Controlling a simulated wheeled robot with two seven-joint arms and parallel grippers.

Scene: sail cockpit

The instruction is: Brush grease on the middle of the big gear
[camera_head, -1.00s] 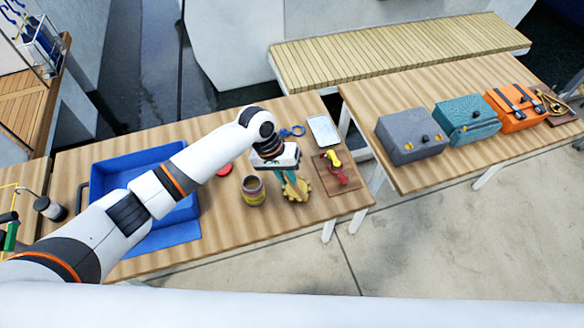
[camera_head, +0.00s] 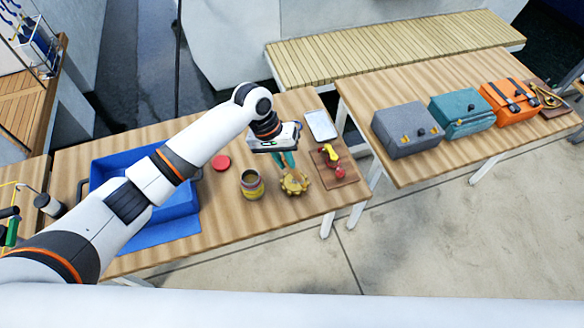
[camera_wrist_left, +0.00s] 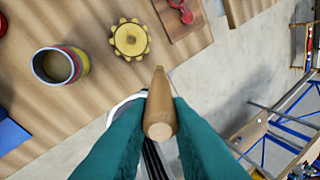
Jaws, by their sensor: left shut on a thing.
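The big gear (camera_head: 294,182), yellow with teeth around its rim, lies flat on the wooden table. It also shows in the left wrist view (camera_wrist_left: 130,39). My left gripper (camera_head: 287,159) is above and just behind the gear in the head view. In the left wrist view its teal fingers are shut on a wooden brush handle (camera_wrist_left: 160,110), which tapers away from the camera. The bristles cannot be made out. An open yellow and red can (camera_head: 252,185) stands left of the gear; its rim shows in the wrist view (camera_wrist_left: 58,65). My right gripper is not in view.
A small wooden board (camera_head: 337,172) with red and yellow tools lies right of the gear. A red lid (camera_head: 221,162) and a blue tray (camera_head: 176,209) are to the left. A pale flat panel (camera_head: 321,125) lies behind. Several cases stand on the right table.

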